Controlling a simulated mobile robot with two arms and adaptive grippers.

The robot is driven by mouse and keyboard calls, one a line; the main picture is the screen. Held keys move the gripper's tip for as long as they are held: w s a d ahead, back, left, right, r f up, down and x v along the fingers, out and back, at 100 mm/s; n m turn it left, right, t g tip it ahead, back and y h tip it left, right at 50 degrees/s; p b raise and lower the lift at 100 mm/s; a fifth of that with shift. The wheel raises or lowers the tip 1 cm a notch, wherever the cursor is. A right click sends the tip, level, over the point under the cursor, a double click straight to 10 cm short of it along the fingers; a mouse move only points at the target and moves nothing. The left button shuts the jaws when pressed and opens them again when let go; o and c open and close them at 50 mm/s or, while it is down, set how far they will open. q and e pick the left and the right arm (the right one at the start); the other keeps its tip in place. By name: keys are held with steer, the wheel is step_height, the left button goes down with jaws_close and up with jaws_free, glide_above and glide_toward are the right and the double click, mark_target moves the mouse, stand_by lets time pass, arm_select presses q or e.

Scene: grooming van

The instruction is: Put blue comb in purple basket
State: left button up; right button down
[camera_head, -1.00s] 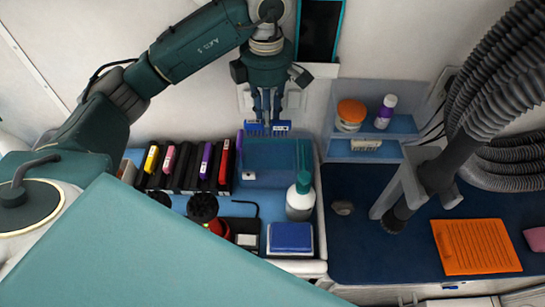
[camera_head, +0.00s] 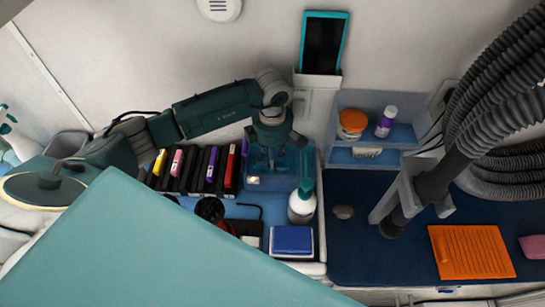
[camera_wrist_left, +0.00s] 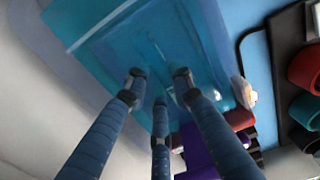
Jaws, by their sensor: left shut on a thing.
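My left gripper (camera_head: 271,163) points down, its fingers inside the outline of a translucent teal-blue bin (camera_head: 294,160) at the back of the blue work surface. I see no clearly purple basket; this bin looks teal-blue. In the left wrist view the three fingers (camera_wrist_left: 158,88) close together over the bin (camera_wrist_left: 92,22). A narrow blue strip between the fingertips may be the blue comb, which is mostly hidden by the fingers and blends with the bin. I cannot tell whether it touches the bin's floor. My right gripper is not in view.
Clippers with coloured ends (camera_head: 187,172) stand left of the bin. A white bottle with a teal top (camera_head: 302,203) stands close in front of it, and a blue-topped box (camera_head: 291,240) is nearer. A wall shelf (camera_head: 383,145) is to the right, beside a thick grey hose (camera_head: 500,95).

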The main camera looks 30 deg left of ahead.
arm_select(q)
steer(key=shift+f, duration=0.15)
steer(key=o, duration=0.8)
steer(key=shift+o, duration=1.3)
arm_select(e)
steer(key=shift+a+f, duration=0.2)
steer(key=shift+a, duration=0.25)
arm_select(q)
steer(key=shift+r, duration=0.25)
steer(key=shift+w+r, duration=0.1)
steer(key=shift+r, duration=0.2)
step_height(320, 180, up, 11)
steer(key=b, duration=0.2)
steer(key=shift+r+b, duration=0.15)
steer(key=shift+b, duration=0.2)
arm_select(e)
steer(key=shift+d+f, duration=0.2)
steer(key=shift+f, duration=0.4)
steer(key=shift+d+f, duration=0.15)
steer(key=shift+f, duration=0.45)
